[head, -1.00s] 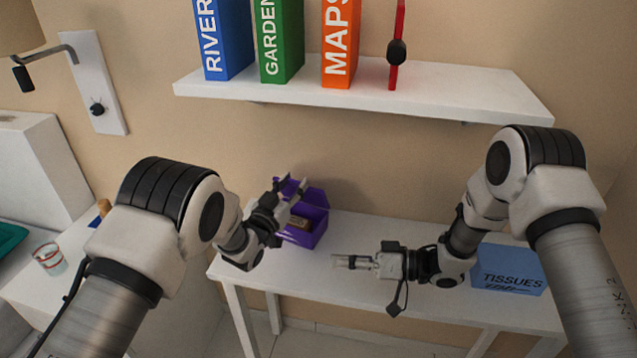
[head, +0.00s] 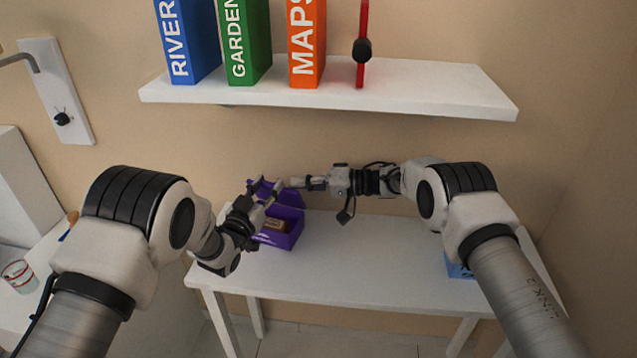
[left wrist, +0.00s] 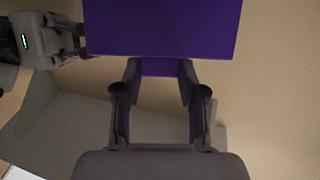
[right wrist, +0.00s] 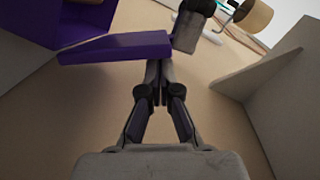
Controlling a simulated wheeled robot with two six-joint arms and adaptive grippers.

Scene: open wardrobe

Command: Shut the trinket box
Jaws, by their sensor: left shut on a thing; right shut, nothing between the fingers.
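The purple trinket box (head: 288,240) stands on the white table with its lid (head: 291,198) raised at the back. A brown item (head: 276,224) lies inside. My left gripper (head: 266,186) is at the box's upper left, shut on a purple part of it. The left wrist view shows purple (left wrist: 160,66) between the fingers; whether this is lid or wall I cannot tell. My right gripper (head: 295,183) is shut and empty beside the lid's upper edge. In the right wrist view the lid (right wrist: 115,48) lies just beyond its fingertips (right wrist: 158,65); contact is unclear.
A white shelf (head: 330,97) with several books hangs above the grippers. A blue tissue box (head: 456,268) is mostly hidden by my right arm. A red-rimmed glass (head: 18,275) stands at the far left.

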